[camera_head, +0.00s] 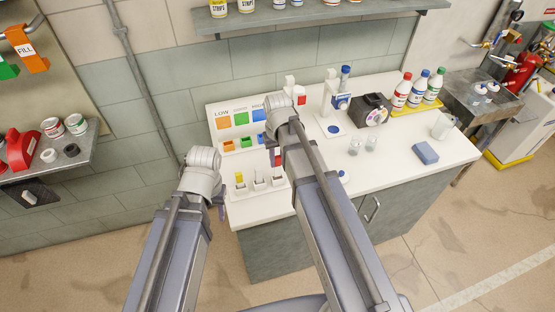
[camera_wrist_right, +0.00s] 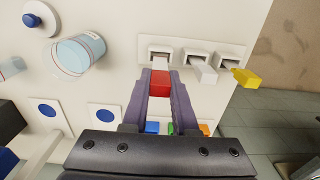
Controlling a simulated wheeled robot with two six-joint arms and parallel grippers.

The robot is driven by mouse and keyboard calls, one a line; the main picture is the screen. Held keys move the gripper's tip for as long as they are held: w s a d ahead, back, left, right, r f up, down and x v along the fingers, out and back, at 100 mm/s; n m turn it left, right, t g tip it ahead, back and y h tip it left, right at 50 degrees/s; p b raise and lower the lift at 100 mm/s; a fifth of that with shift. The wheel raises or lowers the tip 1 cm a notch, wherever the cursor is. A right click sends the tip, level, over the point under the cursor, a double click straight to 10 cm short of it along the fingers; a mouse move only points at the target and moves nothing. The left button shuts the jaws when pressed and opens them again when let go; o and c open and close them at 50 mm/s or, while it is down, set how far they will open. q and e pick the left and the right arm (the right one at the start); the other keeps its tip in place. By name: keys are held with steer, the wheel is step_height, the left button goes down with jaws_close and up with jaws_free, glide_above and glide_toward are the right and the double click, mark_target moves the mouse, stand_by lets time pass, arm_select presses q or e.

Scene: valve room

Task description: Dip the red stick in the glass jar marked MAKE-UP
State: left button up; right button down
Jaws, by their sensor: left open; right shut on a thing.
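The red stick (camera_wrist_right: 160,83) has a red grip and a pale lower part. My right gripper (camera_wrist_right: 160,90) is shut on its red grip. The stick is in front of the end slot of a white holder (camera_wrist_right: 190,48); I cannot tell whether its tip is in the slot. A glass jar (camera_wrist_right: 80,53) with pale blue liquid stands on the counter, apart from the gripper; no label is readable. A lid with a blue knob (camera_wrist_right: 36,20) lies near it. My left gripper (camera_head: 221,206), open, is mostly hidden behind its wrist at the counter's left edge.
The holder also has a yellow stick (camera_wrist_right: 246,77) and a white one (camera_wrist_right: 204,71). A color chart board (camera_head: 241,118) stands behind. Two clear glasses (camera_head: 355,147), a blue sponge (camera_head: 425,153) and several bottles (camera_head: 402,91) are to the right. My right arm hides the counter's middle.

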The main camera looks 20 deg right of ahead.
step_height(320, 180, up, 6)
steer(key=p, duration=0.5)
steer(key=shift+r, duration=0.2)
arm_select(q)
step_height(320, 180, up, 6)
steer(key=shift+r, duration=0.2)
